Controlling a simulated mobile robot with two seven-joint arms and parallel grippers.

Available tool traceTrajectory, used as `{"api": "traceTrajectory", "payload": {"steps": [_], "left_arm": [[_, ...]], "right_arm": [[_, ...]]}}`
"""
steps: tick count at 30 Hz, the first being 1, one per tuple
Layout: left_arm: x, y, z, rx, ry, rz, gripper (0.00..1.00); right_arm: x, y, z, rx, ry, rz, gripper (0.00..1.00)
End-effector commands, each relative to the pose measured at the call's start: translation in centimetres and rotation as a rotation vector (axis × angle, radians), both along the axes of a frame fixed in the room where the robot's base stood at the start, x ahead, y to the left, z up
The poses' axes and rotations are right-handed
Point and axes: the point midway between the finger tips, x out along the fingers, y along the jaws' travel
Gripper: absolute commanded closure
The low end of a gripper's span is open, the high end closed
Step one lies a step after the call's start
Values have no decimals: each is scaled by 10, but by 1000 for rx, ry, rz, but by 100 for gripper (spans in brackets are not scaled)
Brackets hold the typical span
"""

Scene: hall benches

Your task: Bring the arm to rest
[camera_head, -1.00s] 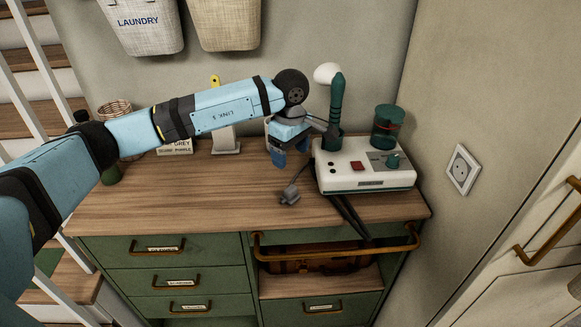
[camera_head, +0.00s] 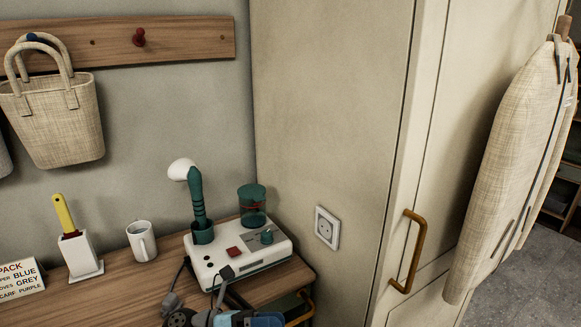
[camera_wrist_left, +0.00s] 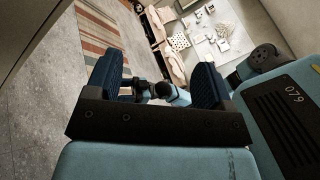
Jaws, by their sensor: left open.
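My left gripper (camera_wrist_left: 156,75) shows in the left wrist view with its two dark blue fingers apart. No object is held between them. In that view it hangs over a grey floor, and light blue robot parts show behind the gap. In the head view only a small piece of a blue and dark arm shows at the bottom edge, in front of the white appliance (camera_head: 270,258). I cannot make out the fingers there. My right gripper is not in view.
A wall socket (camera_head: 327,228) and cupboard handle (camera_head: 408,252) are to the right. A striped rug (camera_wrist_left: 105,35) lies on the floor.

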Motion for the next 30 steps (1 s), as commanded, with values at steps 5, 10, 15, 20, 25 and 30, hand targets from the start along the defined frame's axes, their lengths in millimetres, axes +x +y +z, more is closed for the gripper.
{"api": "traceTrajectory", "payload": {"steps": [5, 10, 15, 20, 25, 30], "left_arm": [[-2, 15, -11, -371, 526, 271, 25], [-7, 58, -61, -682, 1060, 530, 25], [-40, 102, -134, -947, 1564, 770, 25], [-86, 129, -190, -1119, 1912, 940, 25], [-141, 147, -235, -1262, 2209, 1086, 25], [-162, 153, -220, -1310, 2308, 1138, 25]], "right_arm": [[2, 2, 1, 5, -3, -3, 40], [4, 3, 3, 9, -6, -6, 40], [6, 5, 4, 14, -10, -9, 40], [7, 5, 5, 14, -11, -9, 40], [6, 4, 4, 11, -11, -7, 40], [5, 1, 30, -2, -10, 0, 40]]}}
